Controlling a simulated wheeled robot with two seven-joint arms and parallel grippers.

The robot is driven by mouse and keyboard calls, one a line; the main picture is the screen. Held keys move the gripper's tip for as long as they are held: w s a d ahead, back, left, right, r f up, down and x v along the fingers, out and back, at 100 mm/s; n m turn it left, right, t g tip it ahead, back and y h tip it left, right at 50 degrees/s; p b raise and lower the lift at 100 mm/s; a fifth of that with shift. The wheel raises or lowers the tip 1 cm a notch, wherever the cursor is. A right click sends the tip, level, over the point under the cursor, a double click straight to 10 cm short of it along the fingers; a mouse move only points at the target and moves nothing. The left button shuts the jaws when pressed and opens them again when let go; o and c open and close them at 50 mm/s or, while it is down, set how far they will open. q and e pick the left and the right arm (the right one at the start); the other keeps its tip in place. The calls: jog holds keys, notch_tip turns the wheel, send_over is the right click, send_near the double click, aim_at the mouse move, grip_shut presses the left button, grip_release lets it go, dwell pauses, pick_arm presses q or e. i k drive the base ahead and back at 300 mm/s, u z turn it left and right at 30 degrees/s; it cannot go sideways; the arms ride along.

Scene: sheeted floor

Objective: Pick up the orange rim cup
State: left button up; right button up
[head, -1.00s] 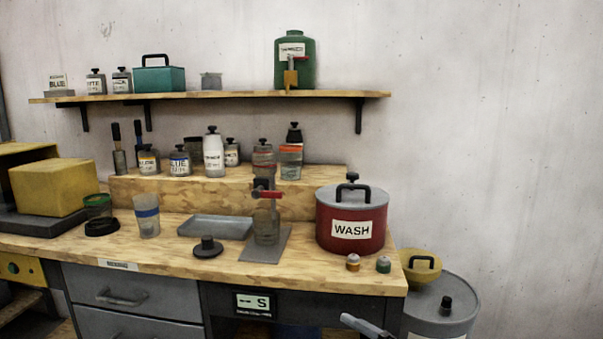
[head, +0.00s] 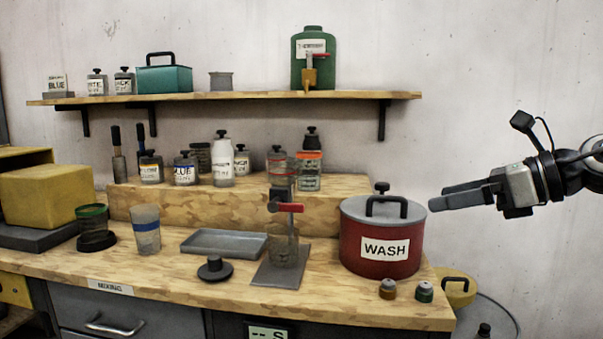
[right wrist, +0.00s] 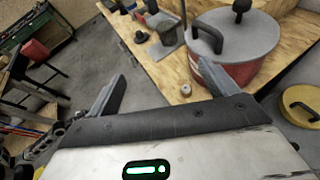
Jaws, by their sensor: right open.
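The orange rim cup (head: 309,182) is a clear cup with an orange band at its top. It stands upright on the wooden riser at the back of the bench, with a dark-lidded bottle behind it. A red-rimmed container stands just left of it. My right gripper (head: 437,196) is open and empty, at the right in the head view, above and right of the red WASH pot and well apart from the cup. The right wrist view shows its two spread fingers (right wrist: 160,72) with nothing between them. The cup cannot be made out there.
The red WASH pot (head: 360,250) stands between my right gripper and the riser (head: 200,210). A shelf (head: 240,97) hangs above. A blue-banded cup (head: 146,230) and grey tray (head: 222,250) are further left.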

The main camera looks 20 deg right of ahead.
aim_at(308, 163)
jog(key=i, duration=1.15)
